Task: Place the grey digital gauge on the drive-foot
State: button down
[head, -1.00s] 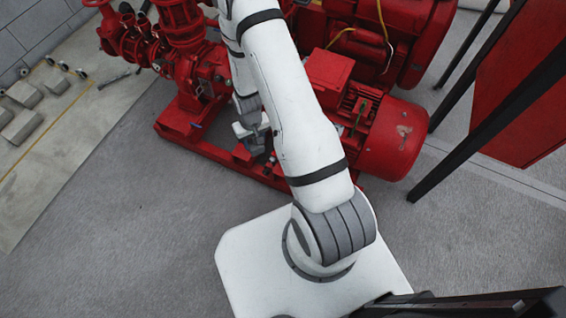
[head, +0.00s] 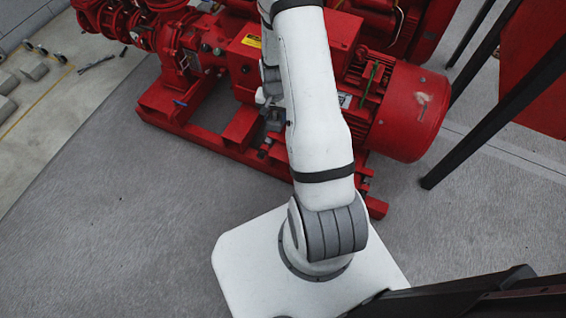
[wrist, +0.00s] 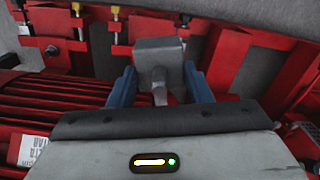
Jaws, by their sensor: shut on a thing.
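My gripper (wrist: 160,92) is shut on the grey digital gauge (wrist: 158,52), a boxy grey block with a stem between the two blue fingers in the wrist view. In the head view the gauge (head: 275,118) is a small grey shape just left of my white arm, over the near side of the red pumpset; the arm hides most of the gripper. Red feet and brackets with bolts (wrist: 115,28) lie beyond the gauge in the wrist view. I cannot tell which of them is the drive-foot, or whether the gauge touches anything.
The red motor (head: 410,112) and pump (head: 190,55) stand on a red base frame (head: 205,140). Dark posts (head: 480,125) and a red panel (head: 545,85) are at the right.

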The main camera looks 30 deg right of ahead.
jog(key=d+f+m+b, duration=0.1)
jog(key=f+b, duration=0.2)
jog(key=f, duration=0.4)
jog(key=d+f+b, duration=0.1)
jog(key=f+b, duration=0.3)
jog(key=f, duration=0.4)
jog(key=d+f+m+b, duration=0.1)
jog(key=f+b, duration=0.2)
jog(key=f, duration=0.4)
jog(key=shift+d+f+m, duration=0.15)
jog(key=shift+d+m, duration=0.15)
jog(key=shift+f+b, duration=0.15)
jog(key=shift+b, duration=0.15)
jog(key=c, duration=0.7)
grip_release()
jog(key=shift+s, duration=0.1)
